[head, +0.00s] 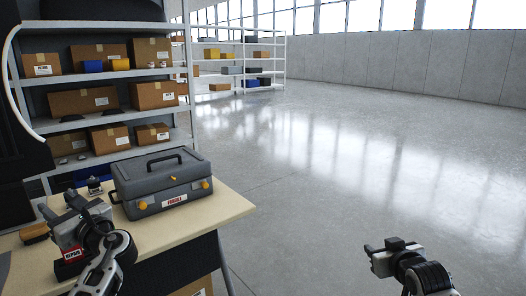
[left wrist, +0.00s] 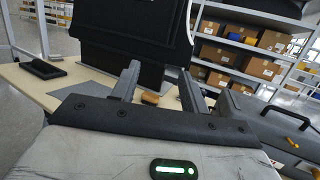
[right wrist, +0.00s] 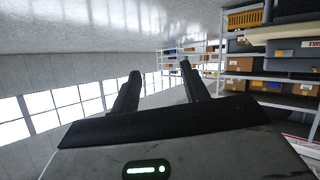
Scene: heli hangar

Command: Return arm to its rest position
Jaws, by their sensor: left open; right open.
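My left gripper (head: 68,218) is over the left part of the table (head: 222,208), to the left of the grey toolbox. In the left wrist view its two fingers (left wrist: 160,88) stand apart with nothing between them. A small brown object (left wrist: 151,98) lies on the table beyond the fingers. My right gripper (head: 384,247) is over open floor at the lower right, well away from the table. In the right wrist view its fingers (right wrist: 160,85) are apart and empty.
A grey toolbox (head: 163,185) with yellow latches and a red-white label stands on the table. Shelves (head: 108,82) with cardboard boxes stand behind it. A large black object (left wrist: 130,55) stands on the table's far side. The floor (head: 350,170) to the right is clear.

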